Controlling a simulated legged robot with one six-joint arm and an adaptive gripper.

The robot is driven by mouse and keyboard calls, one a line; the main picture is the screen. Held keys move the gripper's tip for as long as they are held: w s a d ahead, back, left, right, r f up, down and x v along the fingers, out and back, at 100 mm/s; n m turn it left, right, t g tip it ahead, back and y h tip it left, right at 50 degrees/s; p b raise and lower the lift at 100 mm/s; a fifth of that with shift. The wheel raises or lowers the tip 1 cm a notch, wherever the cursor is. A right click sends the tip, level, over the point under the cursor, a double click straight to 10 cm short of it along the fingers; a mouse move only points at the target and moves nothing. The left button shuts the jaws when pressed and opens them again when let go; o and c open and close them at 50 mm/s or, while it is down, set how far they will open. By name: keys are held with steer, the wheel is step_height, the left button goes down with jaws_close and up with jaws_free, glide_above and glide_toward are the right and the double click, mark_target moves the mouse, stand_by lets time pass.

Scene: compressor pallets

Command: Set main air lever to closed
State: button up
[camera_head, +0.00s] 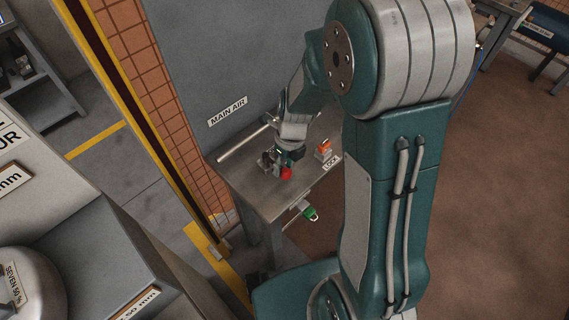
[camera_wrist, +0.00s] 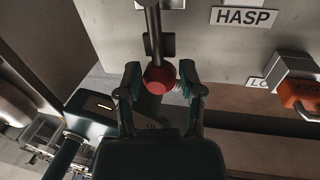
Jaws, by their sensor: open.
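The main air lever shows in the wrist view as a dark shaft (camera_wrist: 154,32) with a red ball knob (camera_wrist: 159,80) at its end. The red knob also shows in the head view (camera_head: 286,173), over the steel table, below the MAIN AIR label (camera_head: 228,111). My gripper (camera_wrist: 160,74) is open, with one finger on each side of the knob. Whether either finger touches the knob I cannot tell. In the head view my gripper (camera_head: 278,160) is right at the knob, and most of the lever is hidden.
An orange padlock (camera_head: 325,147) with a LOCK label stands right of my gripper on the table (camera_head: 262,202). A light pipe (camera_head: 243,143) lies to the left. A green-handled part (camera_head: 310,213) sticks out at the table's front. A HASP label (camera_wrist: 243,17) is close by.

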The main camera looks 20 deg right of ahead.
steer(key=shift+w+r, duration=0.1)
steer(key=shift+r, duration=0.15)
step_height(320, 180, up, 11)
steer(key=w+d, duration=0.1)
steer(key=d, duration=0.1)
stand_by(0.4)
steer(key=s+r+n+t+h, duration=0.1)
steer(key=s+r+n+t, duration=0.2)
steer(key=n, duration=1.2)
steer(key=s+d+r+n+t+h, duration=0.1)
steer(key=s+r+n+t, duration=0.2)
steer(key=s+r+n, duration=0.6)
steer(key=s+n, duration=0.2)
steer(key=n, duration=0.4)
steer(key=shift+s+d+t, duration=0.15)
steer(key=shift+d+t, duration=0.15)
